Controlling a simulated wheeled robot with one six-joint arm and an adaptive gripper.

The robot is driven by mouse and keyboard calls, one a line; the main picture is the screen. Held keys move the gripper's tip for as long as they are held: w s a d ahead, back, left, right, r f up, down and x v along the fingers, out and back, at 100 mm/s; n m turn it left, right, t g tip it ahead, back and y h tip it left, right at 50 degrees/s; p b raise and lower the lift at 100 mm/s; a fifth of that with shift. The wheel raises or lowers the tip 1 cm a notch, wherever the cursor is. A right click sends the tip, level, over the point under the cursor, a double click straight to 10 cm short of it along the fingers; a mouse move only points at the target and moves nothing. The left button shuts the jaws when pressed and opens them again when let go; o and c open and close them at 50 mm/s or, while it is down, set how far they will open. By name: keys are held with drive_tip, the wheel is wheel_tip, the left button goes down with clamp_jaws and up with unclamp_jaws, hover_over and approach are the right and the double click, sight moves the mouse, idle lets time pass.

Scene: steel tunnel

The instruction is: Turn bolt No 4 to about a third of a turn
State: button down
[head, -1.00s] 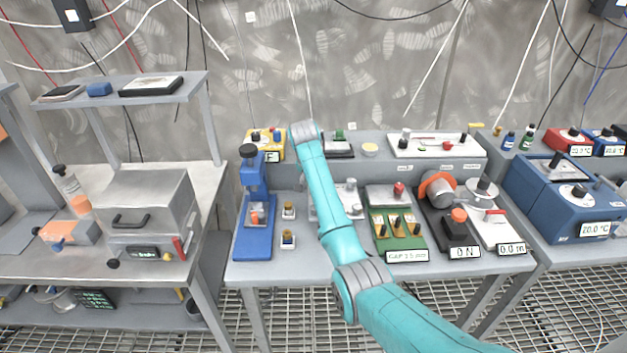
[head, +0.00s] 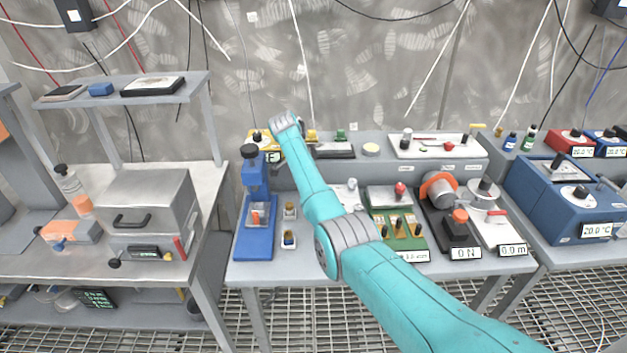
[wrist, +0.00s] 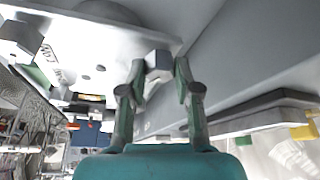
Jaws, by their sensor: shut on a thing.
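In the wrist view my gripper (wrist: 160,72) has its two green fingers on either side of a pale grey hex bolt head (wrist: 158,62) and is shut on it. No number can be read on this bolt, so I cannot tell from the label which one it is. A pale plate (wrist: 120,42) lies beside it, with small holes and a label (wrist: 47,54) too tilted to read. In the head view my arm hides the gripper and most of the bolt area; one grey knob-like piece (head: 352,184) shows just right of my forearm.
A blue press (head: 256,225) stands left of my arm, with two small brass-topped pieces (head: 289,225) beside it. To the right are a green block (head: 408,240), an orange-ringed device (head: 440,188) and a blue box (head: 560,200). A raised shelf runs along the back.

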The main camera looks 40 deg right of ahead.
drive_tip(key=shift+m, duration=0.7)
drive_tip(key=shift+g, duration=0.3)
drive_tip(key=c, duration=0.8)
unclamp_jaws()
wheel_tip(320, 180, up, 10)
drive_tip(key=shift+f, duration=0.1)
